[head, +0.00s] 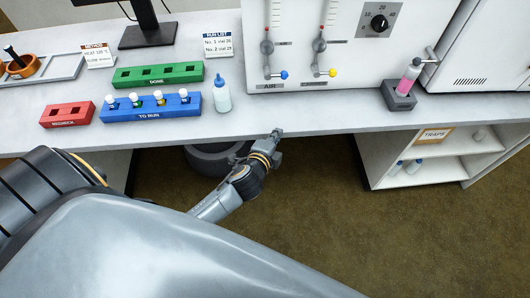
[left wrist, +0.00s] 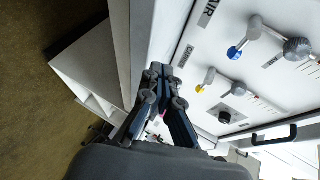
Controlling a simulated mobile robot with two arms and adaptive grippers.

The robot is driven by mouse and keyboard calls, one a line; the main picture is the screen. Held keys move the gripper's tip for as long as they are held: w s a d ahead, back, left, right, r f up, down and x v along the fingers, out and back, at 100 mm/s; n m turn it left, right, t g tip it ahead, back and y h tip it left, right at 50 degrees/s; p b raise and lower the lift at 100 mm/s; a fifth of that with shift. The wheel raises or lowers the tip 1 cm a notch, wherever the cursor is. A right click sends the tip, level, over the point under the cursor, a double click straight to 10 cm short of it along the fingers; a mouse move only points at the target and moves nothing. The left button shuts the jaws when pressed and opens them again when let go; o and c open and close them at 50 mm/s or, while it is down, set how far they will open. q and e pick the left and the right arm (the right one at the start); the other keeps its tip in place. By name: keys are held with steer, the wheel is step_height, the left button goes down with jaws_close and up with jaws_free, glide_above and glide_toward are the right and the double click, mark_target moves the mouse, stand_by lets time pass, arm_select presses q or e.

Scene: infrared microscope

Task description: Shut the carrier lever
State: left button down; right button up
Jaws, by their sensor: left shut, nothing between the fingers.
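The carrier lever with a yellow knob (head: 333,72) is on the lower front of the white panel, to the right of a similar lever with a blue knob (head: 284,74) above the AIR label. Both levers point sideways to the right in the head view. In the left wrist view the yellow knob (left wrist: 199,89) is right of the fingers, and the blue knob (left wrist: 233,52) is above it. My left gripper (head: 278,132) is shut and empty at the table's front edge, below the panel and apart from both levers. It also shows in the left wrist view (left wrist: 158,72). My right gripper is out of view.
A white bottle (head: 222,97), a blue TO RUN rack (head: 150,114) with several vials and a green DONE rack (head: 158,78) stand left of the panel. A dark holder with a pink syringe (head: 399,99) stands right. The tabletop before the panel is clear.

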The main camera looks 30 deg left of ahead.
arm_select(q)
steer(key=s+f+n+g, duration=0.3)
steer(key=s+f, duration=0.2)
steer(key=f, duration=0.7)
steer(key=shift+s+a+f+n+b, duration=0.2)
steer(key=shift+a+n+b, duration=0.1)
steer(key=shift+a, duration=0.1)
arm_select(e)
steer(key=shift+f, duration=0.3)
